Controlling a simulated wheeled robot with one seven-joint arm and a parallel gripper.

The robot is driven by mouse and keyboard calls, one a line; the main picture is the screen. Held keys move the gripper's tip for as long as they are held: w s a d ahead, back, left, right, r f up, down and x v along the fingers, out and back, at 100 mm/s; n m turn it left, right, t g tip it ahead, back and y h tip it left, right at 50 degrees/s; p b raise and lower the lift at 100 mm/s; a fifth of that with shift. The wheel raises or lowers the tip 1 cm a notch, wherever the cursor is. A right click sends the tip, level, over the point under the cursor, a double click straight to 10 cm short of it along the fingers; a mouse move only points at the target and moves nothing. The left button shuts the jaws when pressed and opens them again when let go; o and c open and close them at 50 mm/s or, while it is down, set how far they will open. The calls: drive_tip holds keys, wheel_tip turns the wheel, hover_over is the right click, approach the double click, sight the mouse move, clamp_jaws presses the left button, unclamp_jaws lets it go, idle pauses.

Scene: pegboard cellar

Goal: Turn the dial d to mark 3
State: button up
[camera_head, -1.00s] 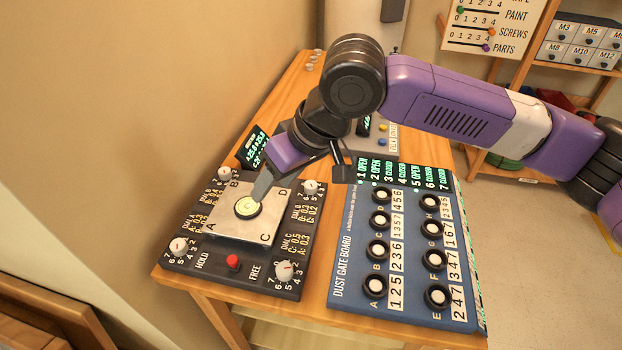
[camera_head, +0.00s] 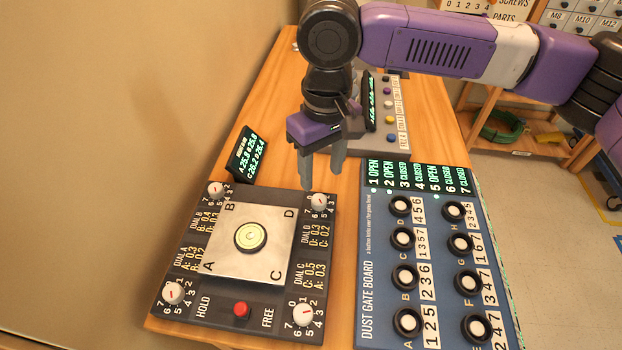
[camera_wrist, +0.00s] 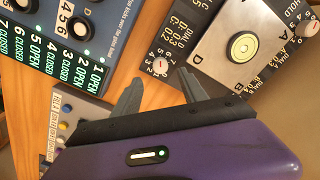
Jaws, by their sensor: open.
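Dial d (camera_head: 319,201) is a small white knob with a red pointer line and a printed number scale. It sits at the dark board's far right corner, beside corner D of the metal plate; which number its pointer marks is too small to tell. In the wrist view the dial (camera_wrist: 160,66) shows just beyond the fingertips, between their lines. My gripper (camera_head: 321,177) is open and empty, pointing down close to dial d. Its two grey fingers (camera_wrist: 160,80) are spread apart. I cannot tell whether either finger touches the knob.
The metal plate (camera_head: 226,262) carries a round green level. Other dials (camera_head: 174,292) stand at the board's other corners, with a red button (camera_head: 241,310) at the front. A small readout (camera_head: 247,155) stands behind. The blue dust gate board (camera_head: 380,290) with several black-ringed knobs is close on the right.

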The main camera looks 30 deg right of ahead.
sight(319, 199)
wheel_tip(319, 199, down, 8)
drive_tip(key=shift+r, duration=0.15)
drive_tip(key=shift+a, duration=0.1)
clamp_jaws()
idle(0.3)
drive_tip(key=shift+r+n+p, duration=0.15)
drive_tip(key=shift+n+p, duration=0.15)
